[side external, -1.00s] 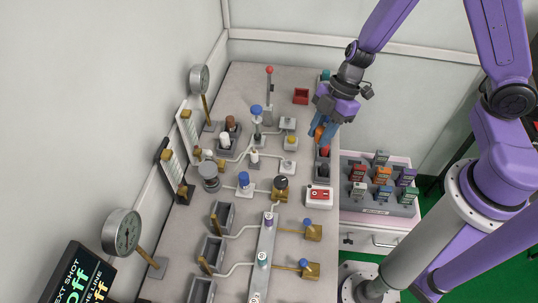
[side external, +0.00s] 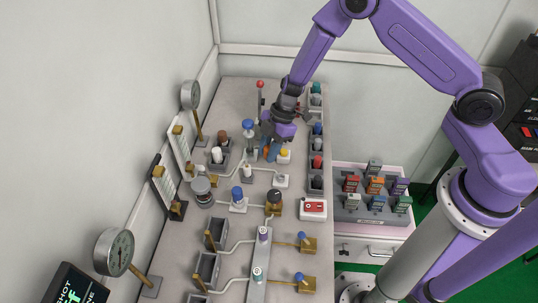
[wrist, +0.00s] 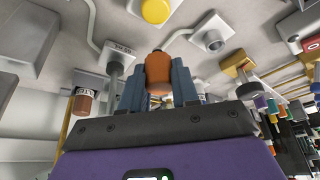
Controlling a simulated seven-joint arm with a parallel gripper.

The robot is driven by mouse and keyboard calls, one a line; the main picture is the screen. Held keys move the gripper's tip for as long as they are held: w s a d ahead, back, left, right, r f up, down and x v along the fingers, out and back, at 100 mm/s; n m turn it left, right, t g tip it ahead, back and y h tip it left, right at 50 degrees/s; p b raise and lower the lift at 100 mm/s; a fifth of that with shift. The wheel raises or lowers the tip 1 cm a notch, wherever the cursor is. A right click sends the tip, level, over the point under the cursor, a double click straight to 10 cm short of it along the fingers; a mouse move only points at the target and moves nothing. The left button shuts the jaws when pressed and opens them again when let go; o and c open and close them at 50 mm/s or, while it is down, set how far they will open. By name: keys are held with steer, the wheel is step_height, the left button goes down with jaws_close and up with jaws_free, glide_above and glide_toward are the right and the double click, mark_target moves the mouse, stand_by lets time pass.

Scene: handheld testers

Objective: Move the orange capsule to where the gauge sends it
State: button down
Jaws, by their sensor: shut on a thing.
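My gripper (side external: 270,153) is shut on the orange capsule (wrist: 158,76), which stands between the blue fingers in the wrist view. In the side view my gripper is over the middle of the bench, just left of the yellow button (side external: 284,153); the fingers mostly hide the capsule there. One round gauge (side external: 113,252) stands at the front left and another gauge (side external: 190,95) farther back. Their readings are too small to tell. Several grey open bins, one of them the front-left bin (side external: 216,233), line the bench's left side.
A capsule rack (side external: 309,145) along the bench's right edge holds several capsules. Blue-topped valves, one a blue knob (side external: 237,192), a black-knobbed valve (side external: 274,196), a red-lever post (side external: 261,98) and pipes stand around my gripper. A red switch box (side external: 313,208) sits at the right edge.

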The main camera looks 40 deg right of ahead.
steer(key=shift+f, duration=1.25)
steer(key=shift+f, duration=0.1)
steer(key=c, duration=0.8)
jaws_free()
steer(key=shift+c, duration=0.2)
